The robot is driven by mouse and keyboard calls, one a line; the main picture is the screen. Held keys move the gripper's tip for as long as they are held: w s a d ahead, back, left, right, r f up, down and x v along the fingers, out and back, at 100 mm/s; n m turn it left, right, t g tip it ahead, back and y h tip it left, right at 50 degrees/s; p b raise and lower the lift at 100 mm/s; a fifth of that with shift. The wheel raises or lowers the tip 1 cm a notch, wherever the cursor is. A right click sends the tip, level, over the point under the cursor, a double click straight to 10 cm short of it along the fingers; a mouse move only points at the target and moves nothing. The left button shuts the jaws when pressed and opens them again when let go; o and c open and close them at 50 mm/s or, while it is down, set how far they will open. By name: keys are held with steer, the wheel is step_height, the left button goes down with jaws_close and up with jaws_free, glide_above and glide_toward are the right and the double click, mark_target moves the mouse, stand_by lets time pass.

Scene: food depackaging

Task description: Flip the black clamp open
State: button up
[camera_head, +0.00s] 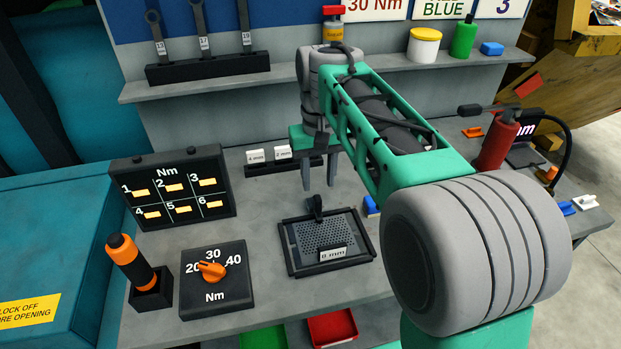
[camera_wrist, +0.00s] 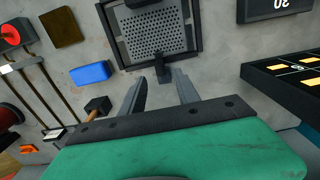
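The black clamp (camera_head: 315,206) stands at the far edge of a perforated plate in a black-framed tray (camera_head: 284,250). In the wrist view the clamp (camera_wrist: 164,70) shows at the tray edge nearest my gripper, roughly in line with the gap between the fingers. My gripper (camera_head: 319,188) is open and empty, pointing down just above and behind the clamp. Its two grey fingers show apart in the wrist view (camera_wrist: 160,82). I cannot tell how far above the clamp the fingertips are.
A torque dial box (camera_head: 213,293) and an orange-handled tool in a holder (camera_head: 150,295) stand left of the tray. A numbered Nm panel (camera_head: 172,187) is behind them. A small blue block (camera_head: 371,205) lies right of the tray. A red cylinder (camera_head: 497,145) stands farther right.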

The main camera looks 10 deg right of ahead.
mark_target(318, 197)
step_height(318, 197, down, 8)
steer(key=shift+r+p, duration=0.25)
steer(key=shift+p, duration=0.05)
steer(key=shift+c, duration=0.5)
jaws_close()
stand_by(0.8)
